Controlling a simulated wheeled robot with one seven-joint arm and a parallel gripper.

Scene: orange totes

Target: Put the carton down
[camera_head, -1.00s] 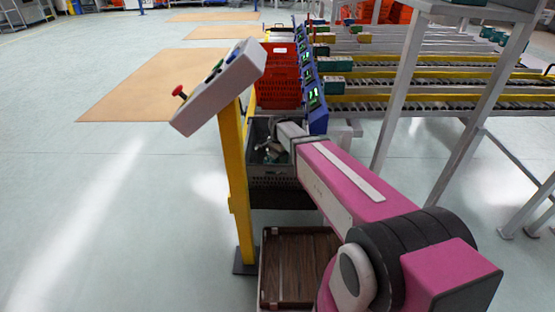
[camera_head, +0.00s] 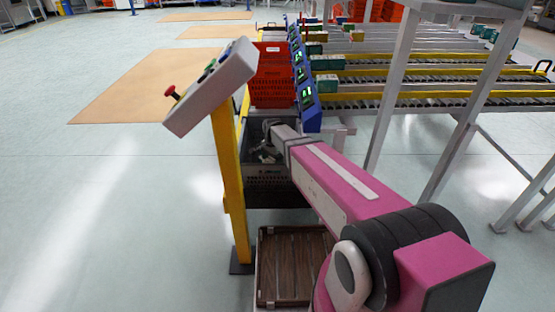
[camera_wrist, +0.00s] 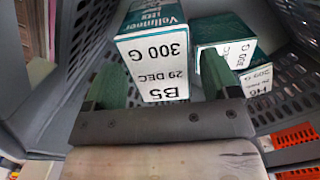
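The carton (camera_wrist: 157,62) is a white and teal box with "300 G", "29 DEC" and "B5" on its near face. In the wrist view it stands slightly tilted between the two green fingers of my gripper (camera_wrist: 160,75). Narrow gaps show beside its near face on both sides, so the fingers look open around it. It is inside a grey perforated tote (camera_wrist: 290,95); its underside is hidden. In the head view my gripper (camera_head: 266,148) reaches into the grey tote (camera_head: 272,192), and the carton cannot be made out there.
Two other teal and white cartons (camera_wrist: 225,50) (camera_wrist: 257,80) lie to the right in the tote. Red-orange totes (camera_head: 272,78) stand behind. A yellow post (camera_head: 229,180) with a button box is close on the left. A brown-floored tray (camera_head: 295,265) lies nearer; conveyor lanes run right.

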